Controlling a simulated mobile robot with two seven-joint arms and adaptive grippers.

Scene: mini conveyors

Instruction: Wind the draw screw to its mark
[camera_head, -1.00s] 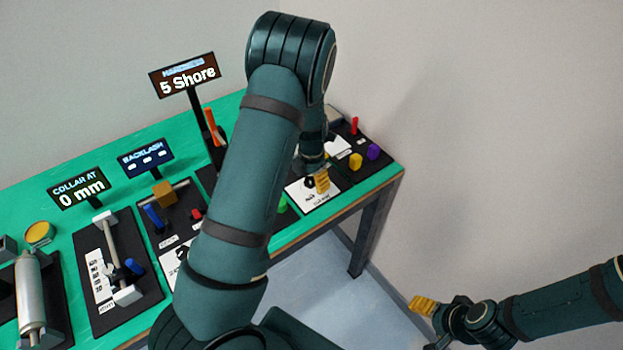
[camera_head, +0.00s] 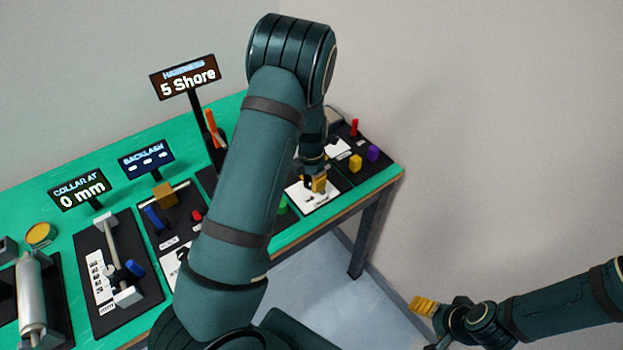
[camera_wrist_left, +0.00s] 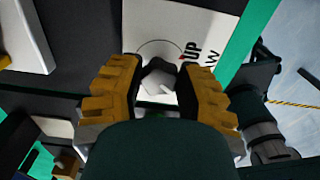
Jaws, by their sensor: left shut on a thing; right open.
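My left gripper (camera_head: 318,184) is over the white card on the right part of the table, with its arm covering much of the view. The knob sits over a circle printed on the white card (camera_wrist_left: 208,22). Part of a word ending in "UP" and a small red mark (camera_wrist_left: 181,57) lie beside it. The knob is hidden in the head view. My right gripper (camera_head: 422,307) is open and empty, off the table at the lower right.
The green table (camera_head: 110,150) carries several black fixtures. The sign (camera_head: 186,82) reads 5 Shore, and the collar sign (camera_head: 80,190) reads 0 mm. A yellow block (camera_head: 355,163), a purple knob (camera_head: 373,153) and a red lever (camera_head: 354,127) stand right of my left gripper.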

